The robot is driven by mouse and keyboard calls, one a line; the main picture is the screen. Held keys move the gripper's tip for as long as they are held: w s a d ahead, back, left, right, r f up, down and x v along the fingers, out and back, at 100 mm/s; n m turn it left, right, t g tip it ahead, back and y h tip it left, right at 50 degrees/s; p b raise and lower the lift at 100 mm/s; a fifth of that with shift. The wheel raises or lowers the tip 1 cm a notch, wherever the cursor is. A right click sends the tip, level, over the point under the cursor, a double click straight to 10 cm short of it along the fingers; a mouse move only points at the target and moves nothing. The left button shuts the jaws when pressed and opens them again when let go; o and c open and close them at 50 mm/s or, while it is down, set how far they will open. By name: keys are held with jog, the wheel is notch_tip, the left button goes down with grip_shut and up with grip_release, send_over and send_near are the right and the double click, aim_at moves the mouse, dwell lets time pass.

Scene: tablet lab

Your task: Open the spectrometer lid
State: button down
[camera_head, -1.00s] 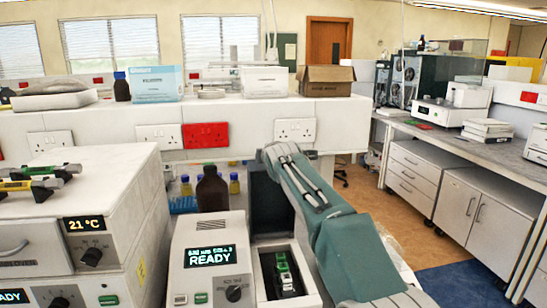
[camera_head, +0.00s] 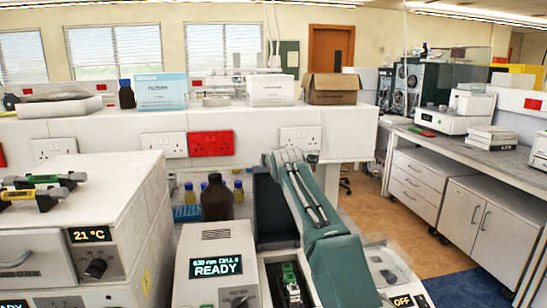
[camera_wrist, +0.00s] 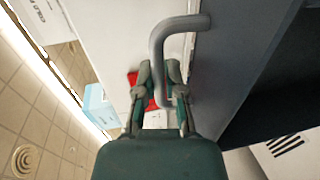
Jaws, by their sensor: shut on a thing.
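The spectrometer (camera_head: 216,242) is the pale instrument at the bottom centre of the head view, with a lit READY display. Its sample compartment is uncovered and shows a dark cell holder with green and white parts (camera_head: 290,284). The lid (camera_head: 272,212) stands raised behind the compartment, dark face toward me, partly covered by my arm. In the wrist view, my gripper (camera_wrist: 160,82) is shut on the bent grey handle (camera_wrist: 180,22) of the lid (camera_wrist: 232,62). In the head view, my arm hides the fingers and handle.
A large white instrument (camera_head: 125,205) with a 21 °C display is on the left. A bench ledge (camera_head: 100,128) with sockets and boxes runs behind.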

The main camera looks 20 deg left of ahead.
jog(key=shift+s+a+f, duration=0.1)
jog(key=shift+a+f, duration=0.1)
jog(key=c, duration=1)
grip_release()
jog(key=shift+o, duration=1.4)
jog(key=shift+a, duration=0.2)
jog(key=shift+r, duration=0.1)
jog(key=shift+d, duration=0.3)
jog(key=shift+s+d+r, duration=0.25)
jog(key=shift+s+d, duration=0.1)
jog(key=shift+s, duration=0.05)
jog(key=v, duration=1)
jog(key=shift+s+a, duration=0.2)
jog(key=shift+s, duration=0.15)
